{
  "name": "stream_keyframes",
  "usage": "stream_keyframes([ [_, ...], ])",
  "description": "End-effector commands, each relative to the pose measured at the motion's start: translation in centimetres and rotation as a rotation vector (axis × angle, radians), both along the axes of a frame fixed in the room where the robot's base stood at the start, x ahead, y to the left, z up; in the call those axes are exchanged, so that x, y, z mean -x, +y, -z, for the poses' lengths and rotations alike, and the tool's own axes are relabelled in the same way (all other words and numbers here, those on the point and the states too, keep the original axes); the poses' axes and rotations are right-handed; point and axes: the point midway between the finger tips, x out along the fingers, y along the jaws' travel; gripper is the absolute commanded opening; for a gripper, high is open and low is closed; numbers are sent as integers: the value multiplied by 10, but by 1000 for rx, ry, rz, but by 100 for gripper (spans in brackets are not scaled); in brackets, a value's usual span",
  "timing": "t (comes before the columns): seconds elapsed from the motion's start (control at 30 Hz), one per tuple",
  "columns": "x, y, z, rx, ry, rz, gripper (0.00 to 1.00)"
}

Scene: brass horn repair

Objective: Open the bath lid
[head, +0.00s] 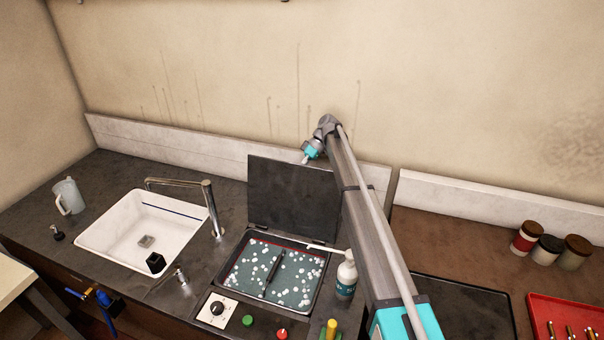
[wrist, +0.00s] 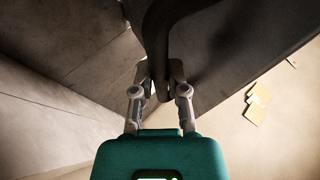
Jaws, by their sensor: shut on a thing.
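The bath lid (head: 290,195) is a dark flat panel. It stands raised, close to upright, along the back edge of the bath (head: 232,275). The bath is open and shows green-grey liquid with many white floating bits. My gripper (head: 305,160) is at the lid's upper right edge, partly hidden behind it in the head view. In the wrist view my gripper (wrist: 160,82) is shut on a dark curved bar, the lid handle (wrist: 157,40). The handle's far end is out of that view.
A white sink (head: 110,245) with a tall tap (head: 212,210) is left of the bath. A knob panel (head: 216,310) and coloured buttons are in front. Jars (head: 548,250) and a red tray (head: 570,310) are far right.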

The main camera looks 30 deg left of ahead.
Motion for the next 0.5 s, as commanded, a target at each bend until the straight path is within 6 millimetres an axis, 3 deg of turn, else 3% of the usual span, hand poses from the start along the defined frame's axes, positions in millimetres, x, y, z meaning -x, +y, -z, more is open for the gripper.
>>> stream_keyframes([
  [0.43, -2, 2, -1, 2, 5, -1, 0],
  [0.47, -2, 2, -1, 2, 5, -1, 24],
  [0.5, -2, 2, -1, 3, 5, -2, 32],
])
